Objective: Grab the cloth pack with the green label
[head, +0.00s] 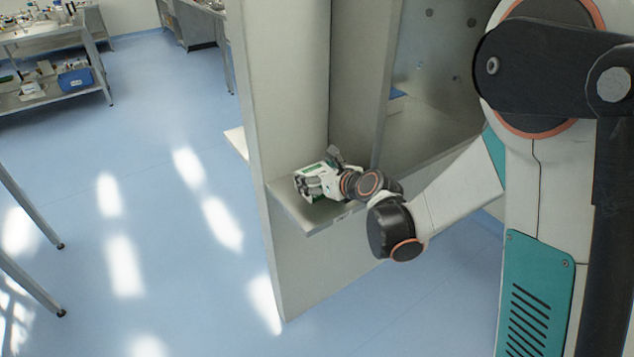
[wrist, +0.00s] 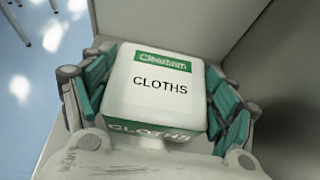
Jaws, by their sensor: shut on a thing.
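The cloth pack (wrist: 155,95) is a white block with green bands and the word CLOTHS, seen in the wrist view. My gripper (wrist: 158,100) has a finger on each side of it and is shut on it. In the head view my gripper (head: 318,184) is at a small shelf, with the pack (head: 308,171) showing as a bit of white and green, mostly hidden by the fingers. I cannot tell whether the pack touches the shelf.
The shelf (head: 283,197) juts from a grey cabinet, with a tall side panel (head: 290,90) to the left and an upright divider (head: 360,90) behind. A table with supplies (head: 20,98) stands far left. The blue floor (head: 170,200) to the left is open.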

